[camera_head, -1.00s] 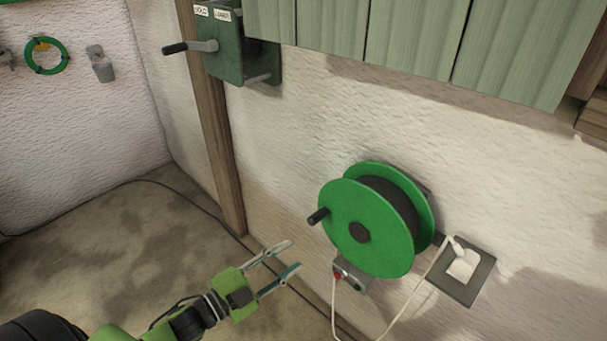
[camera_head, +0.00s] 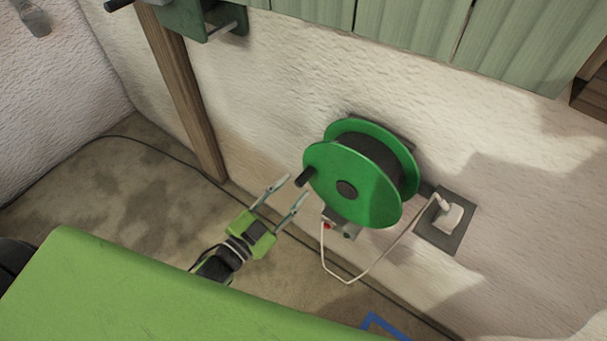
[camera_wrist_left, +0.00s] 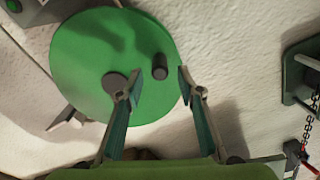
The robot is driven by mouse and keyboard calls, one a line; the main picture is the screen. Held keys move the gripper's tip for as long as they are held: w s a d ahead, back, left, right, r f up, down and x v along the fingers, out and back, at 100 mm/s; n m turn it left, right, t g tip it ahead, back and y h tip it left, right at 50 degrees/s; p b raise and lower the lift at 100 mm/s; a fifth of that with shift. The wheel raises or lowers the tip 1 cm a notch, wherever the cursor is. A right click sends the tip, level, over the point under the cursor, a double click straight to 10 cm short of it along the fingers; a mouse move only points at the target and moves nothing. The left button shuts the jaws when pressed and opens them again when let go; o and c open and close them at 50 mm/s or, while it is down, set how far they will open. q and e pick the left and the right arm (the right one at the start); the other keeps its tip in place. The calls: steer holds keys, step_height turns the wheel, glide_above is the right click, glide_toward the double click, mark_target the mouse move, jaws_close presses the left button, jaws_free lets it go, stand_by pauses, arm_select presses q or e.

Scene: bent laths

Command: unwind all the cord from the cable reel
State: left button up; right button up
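The cable reel (camera_head: 380,193) is a green drum with two round flanges, mounted low on the white wall. Dark cord (camera_head: 372,158) is wound between its flanges. A black crank handle (camera_head: 305,177) sticks out from the front flange near its left edge. My left gripper (camera_head: 284,190) is open, its fingers pointing at the handle from the lower left. In the left wrist view the gripper (camera_wrist_left: 158,85) is open, and the handle (camera_wrist_left: 160,66) appears between its fingertips; I cannot tell whether they touch it. The right gripper is not in view.
A white plug (camera_head: 451,215) sits in a dark wall plate right of the reel, with a white cable (camera_head: 385,257) looping below. A small grey box (camera_head: 341,228) is under the reel. A wooden post (camera_head: 185,95) stands left. Green boards (camera_head: 410,30) hang above.

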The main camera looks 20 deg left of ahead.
mark_target(297, 185)
arm_select(q)
steer(key=x, duration=0.5)
steer(key=shift+w+d, duration=0.1)
steer(key=shift+w, duration=0.05)
jaws_close()
